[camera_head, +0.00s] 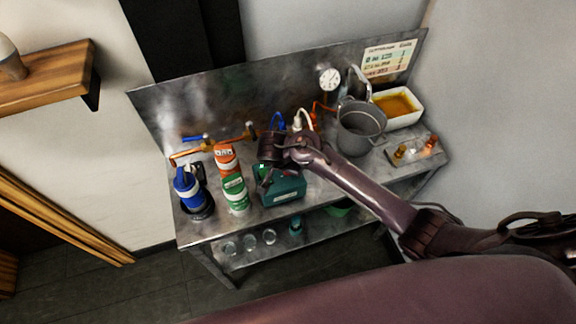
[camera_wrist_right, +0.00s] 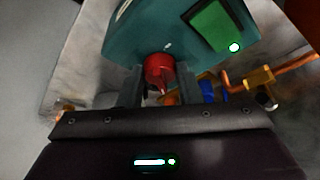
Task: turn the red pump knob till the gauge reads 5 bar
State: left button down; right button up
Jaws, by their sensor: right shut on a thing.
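The red pump knob (camera_wrist_right: 159,72) sits on the face of the teal pump box (camera_wrist_right: 190,25), between the two fingers of my right gripper (camera_wrist_right: 158,88). The fingers are shut on the knob. In the head view my right gripper (camera_head: 265,182) is at the left front of the pump box (camera_head: 285,191), and the knob is hidden there. The round white gauge (camera_head: 329,79) stands at the back of the bench; its reading is too small to tell. My left gripper is not in view.
A grey pot (camera_head: 360,128) and a white tray with amber liquid (camera_head: 398,108) stand to the right. A green and white can (camera_head: 234,191) and a blue canister (camera_head: 188,190) stand left of the pump box. A copper pipe (camera_head: 215,147) lies behind them.

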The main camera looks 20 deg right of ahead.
jog(key=shift+w+r+m+g+h, duration=0.1)
jog(key=shift+m+g+h, duration=0.2)
jog(key=shift+m, duration=0.6)
jog(key=shift+w+m+g+h, duration=0.1)
jog(key=shift+m+g+h, duration=0.15)
jog(key=shift+m, duration=0.65)
jog(key=o, duration=1)
jog(key=shift+c, duration=0.2)
jog(key=shift+a+r+b, duration=0.15)
jog(key=shift+r+b, duration=0.1)
jog(key=shift+b, duration=0.05)
jog(key=b+v, duration=0.2)
jog(key=v, duration=0.5)
